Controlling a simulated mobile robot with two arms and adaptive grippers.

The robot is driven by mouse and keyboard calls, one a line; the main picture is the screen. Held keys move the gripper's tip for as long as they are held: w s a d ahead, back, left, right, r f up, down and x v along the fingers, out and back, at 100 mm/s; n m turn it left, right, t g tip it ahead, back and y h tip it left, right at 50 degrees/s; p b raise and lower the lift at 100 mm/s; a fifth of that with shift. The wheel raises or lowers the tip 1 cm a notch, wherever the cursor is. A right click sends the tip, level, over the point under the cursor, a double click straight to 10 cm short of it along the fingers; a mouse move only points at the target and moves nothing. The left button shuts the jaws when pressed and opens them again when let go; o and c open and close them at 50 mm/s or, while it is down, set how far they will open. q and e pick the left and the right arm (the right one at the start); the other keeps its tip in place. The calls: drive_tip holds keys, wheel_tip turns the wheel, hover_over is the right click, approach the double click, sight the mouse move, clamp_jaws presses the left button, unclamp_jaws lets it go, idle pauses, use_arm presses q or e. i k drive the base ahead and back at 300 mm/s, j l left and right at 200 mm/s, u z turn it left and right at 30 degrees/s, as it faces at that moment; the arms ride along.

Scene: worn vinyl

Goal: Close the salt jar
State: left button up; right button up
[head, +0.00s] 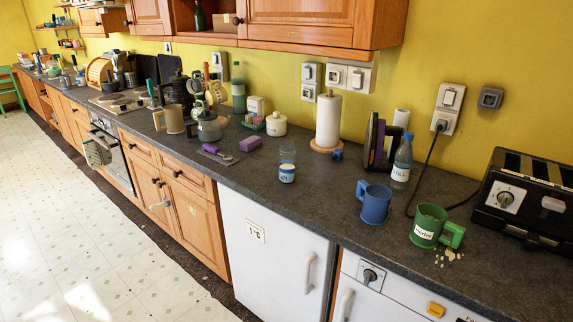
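A small white jar (287,175) with a blue band and a pale top stands upright near the front edge of the dark counter, in the middle of the head view. It may be the salt jar, but its label is too small to read. I cannot tell whether it is open or lidded. A small blue object (337,155) lies further right, near the paper towel roll; I cannot tell whether it is a lid. A white lidded pot (276,124) stands further back. Neither of my grippers is in view.
A purple sponge (250,143) lies left.

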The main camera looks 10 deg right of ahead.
sight(288, 152)
drive_tip(key=i+j+z, duration=0.1)
drive_tip(key=i+j, duration=0.25)
drive_tip(key=i+j+z, duration=0.15)
drive_tip(key=i+j, duration=0.2)
drive_tip(key=i+j+z, duration=0.1)
drive_tip(key=i+j, duration=0.25)
drive_tip(key=i+j+z, duration=0.15)
drive_tip(key=i+j, duration=0.2)
drive_tip(key=j, duration=0.2)
drive_tip(key=i+j+z, duration=0.1)
drive_tip(key=i+j, duration=0.2)
drive_tip(key=j, duration=0.15)
